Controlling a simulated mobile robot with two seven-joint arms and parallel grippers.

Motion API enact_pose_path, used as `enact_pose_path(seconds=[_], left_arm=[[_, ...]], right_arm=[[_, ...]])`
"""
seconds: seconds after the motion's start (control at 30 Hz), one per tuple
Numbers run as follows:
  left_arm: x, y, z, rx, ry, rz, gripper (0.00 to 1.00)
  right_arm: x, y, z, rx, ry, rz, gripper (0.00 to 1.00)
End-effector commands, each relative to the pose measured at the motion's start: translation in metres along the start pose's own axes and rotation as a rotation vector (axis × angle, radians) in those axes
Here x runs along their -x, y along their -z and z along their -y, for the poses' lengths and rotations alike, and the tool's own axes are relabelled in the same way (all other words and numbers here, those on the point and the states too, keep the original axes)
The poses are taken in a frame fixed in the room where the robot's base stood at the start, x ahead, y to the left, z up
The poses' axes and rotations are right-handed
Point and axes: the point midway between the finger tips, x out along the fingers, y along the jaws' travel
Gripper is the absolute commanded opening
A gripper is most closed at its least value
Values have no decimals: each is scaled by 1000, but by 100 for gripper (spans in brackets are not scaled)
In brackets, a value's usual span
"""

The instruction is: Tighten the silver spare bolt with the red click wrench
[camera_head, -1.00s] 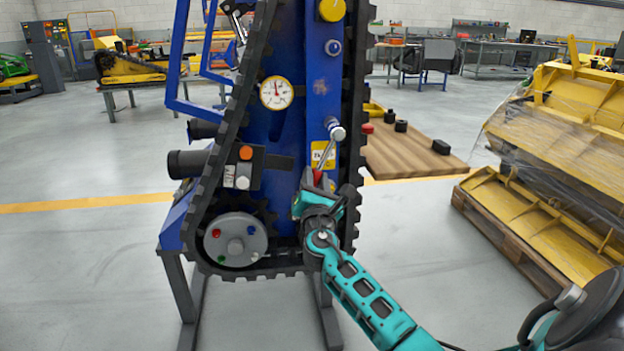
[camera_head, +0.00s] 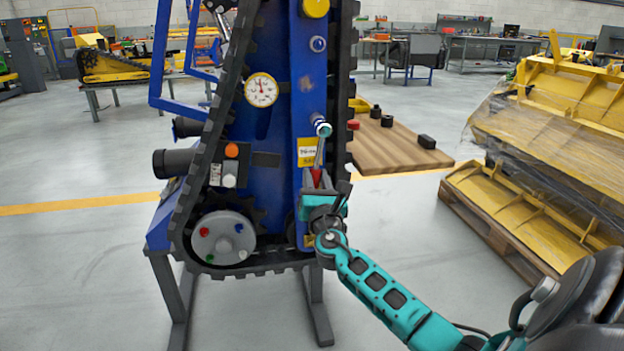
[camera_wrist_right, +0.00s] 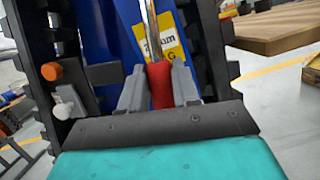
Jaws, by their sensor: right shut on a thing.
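The click wrench has a red grip (camera_head: 316,177) and a silver shaft (camera_head: 319,154). My right gripper (camera_head: 318,190) is shut on the red grip, which also shows between the two grey fingers in the right wrist view (camera_wrist_right: 160,86). The wrench points up, its top leaning slightly right. Its silver head (camera_head: 323,130) is at the lower bolt (camera_head: 318,118) on the blue panel, overlapping it in view; I cannot tell how fully it is seated. Another silver bolt (camera_head: 318,44) sits higher up. Labels naming the spare bolt are not legible. My left gripper is not in view.
Black tracks run around the blue carrier (camera_head: 285,150). A gauge (camera_head: 261,90), an orange-and-white button box (camera_head: 231,165) and a grey wheel (camera_head: 222,238) are on its left. A wooden top (camera_head: 395,150) stands behind; stacked yellow parts (camera_head: 560,110) are at right.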

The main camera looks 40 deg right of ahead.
Motion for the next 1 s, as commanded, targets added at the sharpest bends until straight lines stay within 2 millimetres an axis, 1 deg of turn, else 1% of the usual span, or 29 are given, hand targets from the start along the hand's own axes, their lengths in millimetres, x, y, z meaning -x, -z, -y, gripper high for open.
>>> enact_pose_path(seconds=[0.13,1.0], left_arm=[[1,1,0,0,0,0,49],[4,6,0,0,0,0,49]], right_arm=[[-1,-2,6,57,-16,2,0],[-2,-6,33,284,-76,2,0]])
